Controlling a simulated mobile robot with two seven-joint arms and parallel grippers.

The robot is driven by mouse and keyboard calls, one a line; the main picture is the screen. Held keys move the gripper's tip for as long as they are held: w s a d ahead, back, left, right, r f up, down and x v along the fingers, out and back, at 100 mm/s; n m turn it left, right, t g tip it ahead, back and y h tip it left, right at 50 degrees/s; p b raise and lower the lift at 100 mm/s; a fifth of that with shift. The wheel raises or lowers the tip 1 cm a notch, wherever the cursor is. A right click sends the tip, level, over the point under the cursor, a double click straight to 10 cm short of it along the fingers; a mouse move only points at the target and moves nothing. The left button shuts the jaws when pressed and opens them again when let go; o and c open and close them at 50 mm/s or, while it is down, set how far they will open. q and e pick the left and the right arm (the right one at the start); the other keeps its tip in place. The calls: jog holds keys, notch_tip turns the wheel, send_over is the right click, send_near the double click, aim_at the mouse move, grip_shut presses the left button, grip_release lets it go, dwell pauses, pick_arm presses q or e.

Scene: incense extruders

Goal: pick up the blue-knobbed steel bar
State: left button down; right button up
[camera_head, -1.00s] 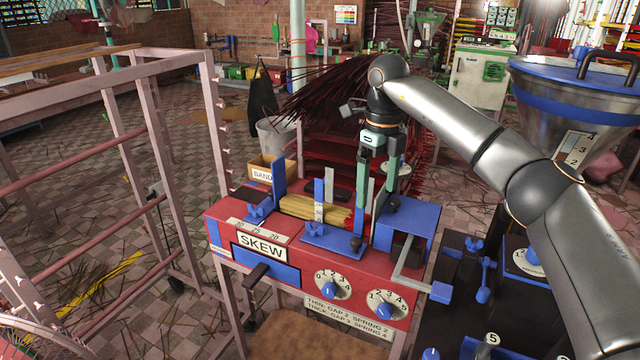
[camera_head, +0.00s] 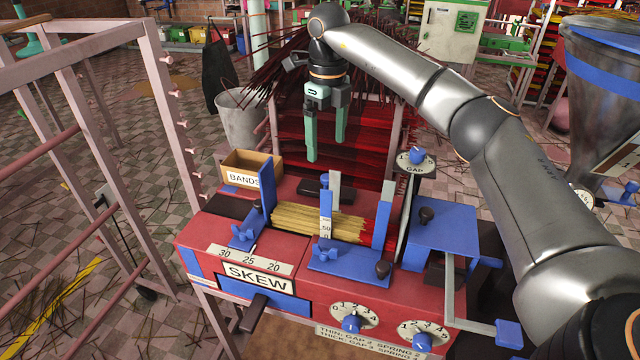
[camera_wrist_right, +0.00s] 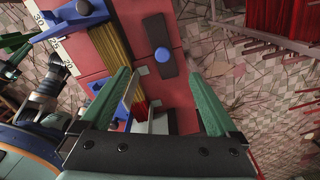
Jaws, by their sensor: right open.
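In the head view the bar (camera_head: 311,188) is small and partly hidden by a grey upright strip. My right gripper (camera_head: 326,149) has green fingers pointing down, above the back of the machine. In the right wrist view its open fingers (camera_wrist_right: 156,76) are spread with nothing between them, and the bar appears beyond the tips. My left gripper is not in view.
The bundle of yellow sticks (camera_head: 300,221) lies between blue upright plates (camera_head: 382,222). A BANDS box (camera_head: 252,166) stands at the machine's back left. A GAP dial (camera_head: 416,159) stands right of the bar. A pink rack (camera_head: 165,90) stands at left.

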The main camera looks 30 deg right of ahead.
send_over(327, 176)
jog(key=f, duration=0.4)
jog(key=shift+s+a+f, duration=0.15)
jog(key=shift+s+f, duration=0.2)
jog(key=shift+f, duration=0.05)
jog(key=shift+w+f+b, duration=0.15)
jog(key=shift+f+b, duration=0.05)
jog(key=shift+f, duration=1.4)
jog(key=shift+w+f+b, duration=0.15)
jog(key=shift+f, duration=1.4)
grip_shut()
jog(key=shift+r, duration=0.15)
